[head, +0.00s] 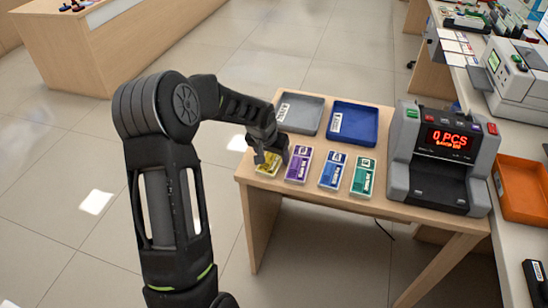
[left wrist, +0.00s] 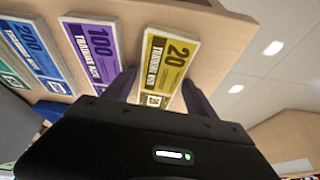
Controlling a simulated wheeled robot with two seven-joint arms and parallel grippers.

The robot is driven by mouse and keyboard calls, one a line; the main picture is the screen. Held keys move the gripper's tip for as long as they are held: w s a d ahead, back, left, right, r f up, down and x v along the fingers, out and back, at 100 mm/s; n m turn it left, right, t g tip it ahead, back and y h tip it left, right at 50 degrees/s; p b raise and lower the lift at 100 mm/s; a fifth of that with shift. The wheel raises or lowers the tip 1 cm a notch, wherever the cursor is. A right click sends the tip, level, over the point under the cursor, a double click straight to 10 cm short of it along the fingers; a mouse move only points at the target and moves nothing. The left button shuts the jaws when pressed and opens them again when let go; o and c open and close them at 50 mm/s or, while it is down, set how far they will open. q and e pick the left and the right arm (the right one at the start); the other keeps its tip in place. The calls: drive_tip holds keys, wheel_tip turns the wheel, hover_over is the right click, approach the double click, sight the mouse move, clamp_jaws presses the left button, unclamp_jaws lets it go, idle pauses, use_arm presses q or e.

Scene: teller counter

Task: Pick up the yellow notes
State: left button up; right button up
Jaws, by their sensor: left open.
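The yellow notes (head: 266,170) lie flat at the left end of the row on the small wooden table. In the left wrist view the yellow notes (left wrist: 165,62) show a "20" and stick out beyond my gripper body, which hides their near end. My left gripper (head: 271,155) is over the yellow notes, and its fingers (left wrist: 158,90) are open, one on each side of the bundle. I cannot tell whether the fingers touch it. My right gripper is not in view.
Purple notes (head: 299,165), blue notes (head: 332,170) and green notes (head: 363,177) lie to the right. A grey tray (head: 318,101) and a blue tray (head: 338,138) stand behind. A note counter (head: 440,155) reading "0 PCS" stands at the table's right end.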

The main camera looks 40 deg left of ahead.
use_arm(q)
drive_tip(key=shift+c, duration=0.5)
drive_tip(key=c, duration=1)
